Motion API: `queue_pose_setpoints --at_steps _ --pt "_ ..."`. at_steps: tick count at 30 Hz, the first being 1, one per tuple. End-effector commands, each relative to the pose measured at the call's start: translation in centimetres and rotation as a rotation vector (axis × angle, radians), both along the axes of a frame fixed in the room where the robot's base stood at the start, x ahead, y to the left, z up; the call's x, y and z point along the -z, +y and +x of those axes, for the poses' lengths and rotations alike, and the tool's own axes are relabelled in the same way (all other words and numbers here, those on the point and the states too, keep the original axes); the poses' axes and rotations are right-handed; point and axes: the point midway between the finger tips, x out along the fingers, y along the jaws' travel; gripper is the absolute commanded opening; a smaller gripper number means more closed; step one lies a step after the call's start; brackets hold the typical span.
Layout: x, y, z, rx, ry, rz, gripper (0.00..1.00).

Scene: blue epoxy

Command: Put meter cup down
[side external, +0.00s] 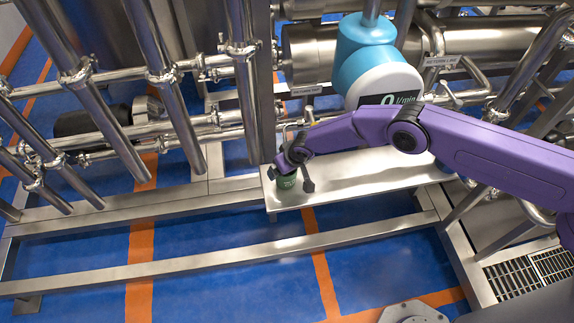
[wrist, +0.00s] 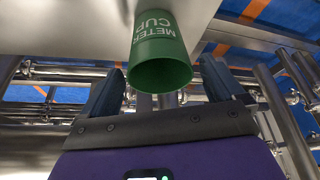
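The green meter cup (side external: 286,183) is at the left end of a steel shelf (side external: 350,178) in the side external view. It looks upright with its base on the shelf, though the contact is partly hard to see. In the wrist view the cup (wrist: 162,50) shows its white METER CUP lettering and its open rim toward me. My gripper (side external: 293,174) is at the cup, with dark fingers on either side of it. In the wrist view the fingers of my gripper (wrist: 162,68) stand apart, with visible gaps between them and the cup.
A turquoise and white flow meter (side external: 385,75) stands behind the shelf, above my arm. Steel pipes (side external: 165,80) crowd the left and back. The shelf is bare to the right of the cup. A low steel frame beam (side external: 180,266) runs across the blue floor in front.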

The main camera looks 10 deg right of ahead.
Motion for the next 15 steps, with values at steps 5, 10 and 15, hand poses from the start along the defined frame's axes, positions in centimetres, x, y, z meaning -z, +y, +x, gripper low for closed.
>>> queue_pose_setpoints --at_steps 5,10,15 --pt "-0.2 0.0 0.0 -0.001 0.0 0.0 0.95" --pt "-1.1 -0.1 -0.2 0.0 -0.001 0.0 0.95" --pt "-2.4 -0.3 -0.7 -0.001 -0.001 -0.001 0.95"
